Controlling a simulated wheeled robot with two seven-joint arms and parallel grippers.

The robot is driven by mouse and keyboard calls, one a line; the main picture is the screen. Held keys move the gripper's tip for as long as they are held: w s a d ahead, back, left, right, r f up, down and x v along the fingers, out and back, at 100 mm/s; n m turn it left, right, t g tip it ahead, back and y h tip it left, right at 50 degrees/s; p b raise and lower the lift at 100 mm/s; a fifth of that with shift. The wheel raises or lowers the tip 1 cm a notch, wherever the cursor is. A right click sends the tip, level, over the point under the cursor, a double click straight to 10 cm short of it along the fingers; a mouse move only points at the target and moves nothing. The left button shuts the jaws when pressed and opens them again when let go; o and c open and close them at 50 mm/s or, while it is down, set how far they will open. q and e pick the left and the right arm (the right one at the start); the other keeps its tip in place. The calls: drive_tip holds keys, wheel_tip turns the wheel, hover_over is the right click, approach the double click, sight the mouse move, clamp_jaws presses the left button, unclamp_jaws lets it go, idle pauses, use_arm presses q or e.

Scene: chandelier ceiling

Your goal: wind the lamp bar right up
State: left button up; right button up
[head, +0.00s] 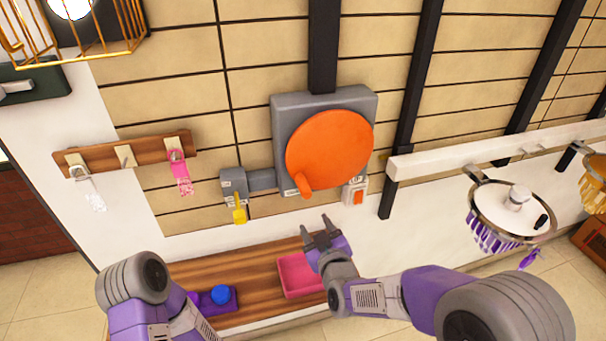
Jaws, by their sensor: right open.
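A large orange disc (330,150) with a stubby orange handle (303,185) at its lower left is mounted on a grey wall box (286,112). My right gripper (322,228) is open and empty, below the disc and apart from the handle. To the left, a small grey box (233,186) carries a yellow lever (240,212) that hangs down. A white bar (440,161) at the right has round lamps with purple (492,238) and amber (592,185) fringes beside it. My left arm shows at lower left, but its gripper is out of view.
A wooden shelf (255,262) below holds a pink tray (298,276) and a purple block with a blue knob (220,295). A peg rack (125,155) with pink and white tags hangs left. A gold cage (72,50) hangs top left. A white switch (354,192) sits beside the disc.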

drive_tip(key=t, duration=0.2)
approach(303, 187)
drive_tip(key=shift+n+y, duration=0.4)
drive_tip(key=w, duration=0.4)
drive_tip(key=shift+f, duration=0.35)
drive_tip(key=x, duration=0.7)
drive_tip(key=shift+w+a+f+p, duration=0.15)
drive_tip(key=shift+p, duration=0.2)
clamp_jaws()
